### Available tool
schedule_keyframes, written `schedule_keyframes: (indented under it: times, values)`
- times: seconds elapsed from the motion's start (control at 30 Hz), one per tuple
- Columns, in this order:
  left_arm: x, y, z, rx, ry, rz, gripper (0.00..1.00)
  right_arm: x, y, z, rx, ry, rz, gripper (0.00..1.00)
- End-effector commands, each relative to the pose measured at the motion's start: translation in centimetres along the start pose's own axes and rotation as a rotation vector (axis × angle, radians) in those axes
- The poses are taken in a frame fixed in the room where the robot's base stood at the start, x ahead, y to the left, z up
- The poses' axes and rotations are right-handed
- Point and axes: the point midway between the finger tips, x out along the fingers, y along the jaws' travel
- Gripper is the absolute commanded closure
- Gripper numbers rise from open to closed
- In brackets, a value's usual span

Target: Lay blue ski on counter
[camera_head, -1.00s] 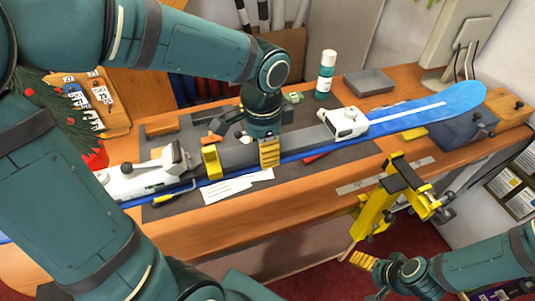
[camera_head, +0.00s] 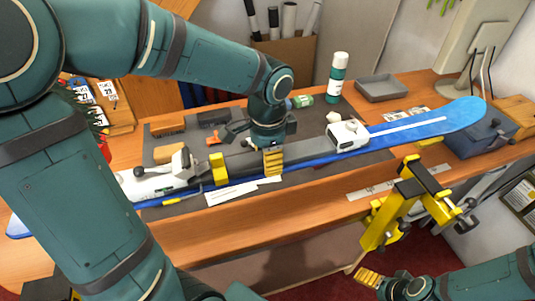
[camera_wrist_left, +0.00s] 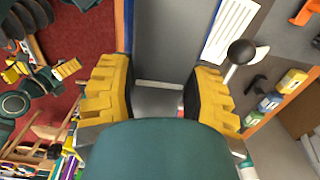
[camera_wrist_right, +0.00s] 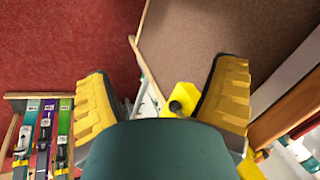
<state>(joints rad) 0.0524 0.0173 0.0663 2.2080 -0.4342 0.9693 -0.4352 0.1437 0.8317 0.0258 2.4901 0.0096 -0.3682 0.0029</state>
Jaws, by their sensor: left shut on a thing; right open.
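The long blue ski (camera_head: 455,118), with a grey middle and white bindings, stretches across the wooden counter (camera_head: 190,240). My left gripper (camera_head: 246,165) is shut on its grey middle from above, between the two bindings. The left wrist view shows the ski's grey top (camera_wrist_left: 170,45) between the yellow fingers. I cannot tell whether the ski touches the counter or hangs slightly above it. My right gripper (camera_head: 385,284) is open and empty, low in front of the counter. The right wrist view shows its spread fingers (camera_wrist_right: 162,100) above the floor.
A yellow-and-black clamp (camera_head: 400,205) stands at the counter's front edge, right of centre. Behind the ski are a green-and-white bottle (camera_head: 338,78), a grey tray (camera_head: 382,88) and a dark mat. A dark blue box (camera_head: 482,136) is near the ski's tip. White papers (camera_head: 232,194) lie in front.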

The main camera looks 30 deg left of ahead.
Motion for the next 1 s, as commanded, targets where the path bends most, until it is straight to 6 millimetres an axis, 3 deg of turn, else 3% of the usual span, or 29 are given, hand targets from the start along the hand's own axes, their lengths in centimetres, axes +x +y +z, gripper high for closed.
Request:
schedule_keyframes:
  times: [1.0]
  values:
    - [9.4,0.0,-0.1,0.0,0.002,-0.001,0.91,7.8,2.8,2.4,-0.011,-0.036,0.005,0.15]
